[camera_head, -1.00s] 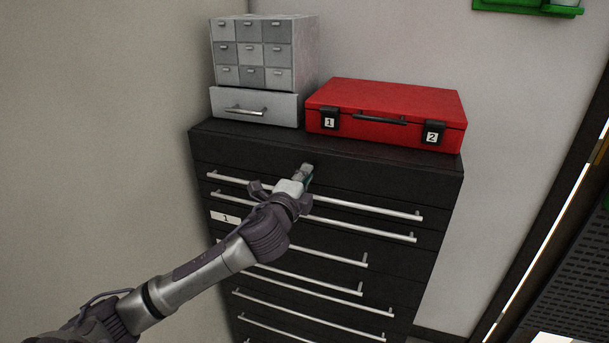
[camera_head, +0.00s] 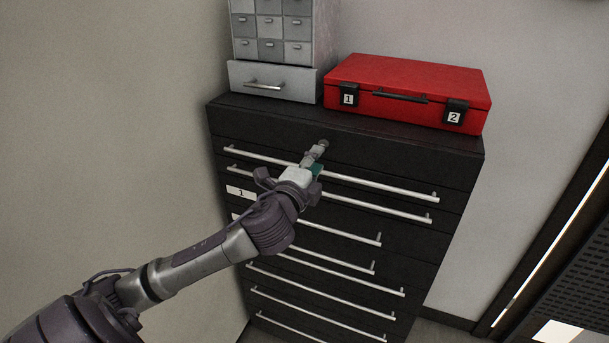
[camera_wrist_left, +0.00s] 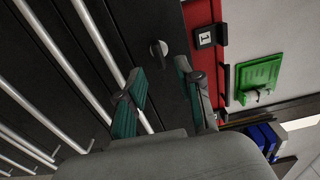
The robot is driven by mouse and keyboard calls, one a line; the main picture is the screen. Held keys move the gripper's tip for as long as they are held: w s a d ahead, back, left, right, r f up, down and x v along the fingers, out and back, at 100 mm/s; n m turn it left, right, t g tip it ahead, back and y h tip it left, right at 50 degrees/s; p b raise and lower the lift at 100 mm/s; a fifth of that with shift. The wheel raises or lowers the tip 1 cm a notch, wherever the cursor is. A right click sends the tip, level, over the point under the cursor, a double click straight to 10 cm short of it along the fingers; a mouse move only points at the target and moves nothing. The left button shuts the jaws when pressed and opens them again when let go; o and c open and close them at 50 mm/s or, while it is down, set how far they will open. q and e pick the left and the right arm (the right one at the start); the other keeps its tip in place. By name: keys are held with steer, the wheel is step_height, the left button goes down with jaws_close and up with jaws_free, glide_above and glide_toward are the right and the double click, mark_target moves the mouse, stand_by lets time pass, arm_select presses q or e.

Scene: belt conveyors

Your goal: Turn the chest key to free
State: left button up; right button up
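The black drawer chest (camera_head: 400,155) has its small metal key (camera_head: 321,147) in the top front panel. The key also shows in the left wrist view (camera_wrist_left: 158,48), as a silver round lock with a key bow standing out. My left gripper (camera_head: 314,166) is just in front of and below the key in the head view. In the left wrist view, its two teal-padded fingers (camera_wrist_left: 164,82) are spread apart with an empty gap. The key appears beyond the fingertips, apparently not touched. My right gripper is in no view.
Long silver drawer handles (camera_head: 380,184) run across the chest below the key. A red case (camera_head: 420,85) and a grey small-drawer cabinet (camera_head: 290,82) stand on top. A plain wall (camera_head: 100,130) is at left. A green item (camera_wrist_left: 260,78) shows at right.

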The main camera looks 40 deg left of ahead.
arm_select(q)
steer(key=v, duration=0.7)
steer(key=shift+s, duration=0.3)
